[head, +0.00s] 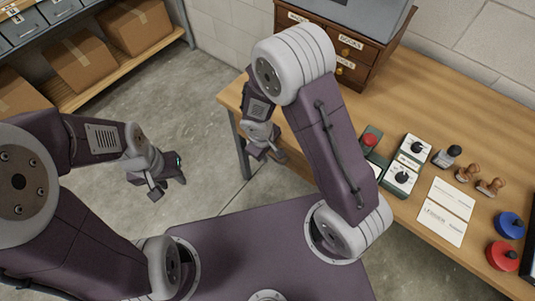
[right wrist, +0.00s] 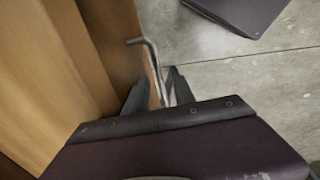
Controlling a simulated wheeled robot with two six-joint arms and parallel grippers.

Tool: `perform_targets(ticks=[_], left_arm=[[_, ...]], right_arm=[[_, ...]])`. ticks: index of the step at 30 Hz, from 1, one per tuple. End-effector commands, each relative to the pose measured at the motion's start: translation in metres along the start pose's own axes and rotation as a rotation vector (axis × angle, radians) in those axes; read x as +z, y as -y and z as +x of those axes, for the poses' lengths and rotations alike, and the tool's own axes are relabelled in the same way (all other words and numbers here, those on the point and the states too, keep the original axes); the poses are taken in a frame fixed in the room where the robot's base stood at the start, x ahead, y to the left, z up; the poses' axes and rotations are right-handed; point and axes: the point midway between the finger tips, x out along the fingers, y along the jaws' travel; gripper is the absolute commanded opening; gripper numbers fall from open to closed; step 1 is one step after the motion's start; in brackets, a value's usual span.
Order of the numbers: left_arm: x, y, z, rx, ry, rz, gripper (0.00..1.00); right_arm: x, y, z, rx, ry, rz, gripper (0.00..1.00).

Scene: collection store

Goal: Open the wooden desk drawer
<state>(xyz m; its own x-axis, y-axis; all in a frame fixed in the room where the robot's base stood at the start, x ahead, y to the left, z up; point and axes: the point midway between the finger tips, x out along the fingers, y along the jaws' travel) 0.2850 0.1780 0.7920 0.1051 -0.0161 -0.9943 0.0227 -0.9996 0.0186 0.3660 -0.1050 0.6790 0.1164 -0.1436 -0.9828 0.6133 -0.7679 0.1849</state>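The wooden desk (head: 450,95) fills the right of the head view. Its drawer front is not clearly visible there. In the right wrist view, a bent grey metal handle (right wrist: 153,62) stands out beside the desk's brown wooden face (right wrist: 112,45). My right gripper (right wrist: 158,92) has its fingers apart, and the handle's bar runs between them with a gap showing. In the head view my right gripper (head: 264,152) is at the desk's front left edge. My left gripper (head: 167,187) is open and empty above the floor, away from the desk.
A small wooden drawer cabinet (head: 345,48) with labels and knobs stands on the desk's back. Control boxes (head: 402,175), stamps (head: 468,173), cards (head: 443,222) and red and blue round items lie along the desk. A shelf with cardboard boxes (head: 80,62) stands left. Floor between is clear.

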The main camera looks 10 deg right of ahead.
Motion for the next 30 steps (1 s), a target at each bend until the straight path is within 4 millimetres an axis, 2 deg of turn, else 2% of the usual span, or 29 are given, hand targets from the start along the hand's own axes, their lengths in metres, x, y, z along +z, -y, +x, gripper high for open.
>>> perform_targets(ticks=[6,9,10,30], left_arm=[[-0.0001,0.0000,-0.0004,0.000,0.000,0.000,0.36],[-0.0001,0.0000,-0.0004,0.000,0.000,0.000,0.36],[-0.0001,0.0000,-0.0004,0.000,0.000,0.000,0.36],[-0.0001,0.0000,-0.0005,0.000,0.000,0.000,0.36]], right_arm=[[-0.0002,-0.0002,-0.0001,0.000,-0.001,0.000,0.31],[-0.0001,-0.0002,-0.0002,0.000,-0.001,0.000,0.03],[-0.0001,-0.0002,-0.0002,0.000,-0.001,0.000,0.00],[0.0002,-0.0004,-0.0006,0.000,0.000,0.001,0.00]])
